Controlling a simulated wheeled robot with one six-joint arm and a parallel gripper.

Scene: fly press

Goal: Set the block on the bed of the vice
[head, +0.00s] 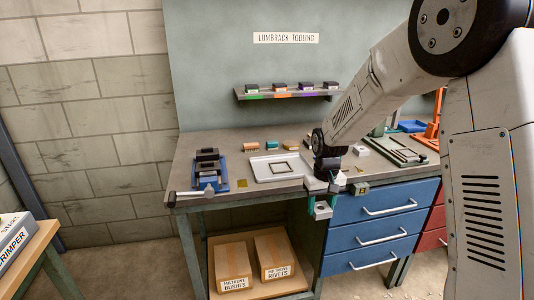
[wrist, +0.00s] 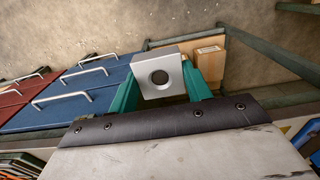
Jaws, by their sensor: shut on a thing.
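My gripper (head: 321,205) hangs in front of the bench's front edge, its teal fingers shut on a grey block. In the wrist view the block (wrist: 146,60) shows a round dark hole in its face and sits between the two teal fingers (wrist: 160,80). The vice (head: 222,184) stands on the bench at the left, with a blue base, dark jaws and a silver handle toward the front edge. My gripper is to the right of the vice and apart from it. The vice's bed is too small to make out clearly.
A pale tray (head: 262,175) with a dark square frame lies between the vice and my arm. Several small coloured pieces stand behind it. A shelf (head: 285,95) hangs on the back panel. Blue drawers (head: 370,220) and cardboard boxes (head: 233,262) are below the bench top.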

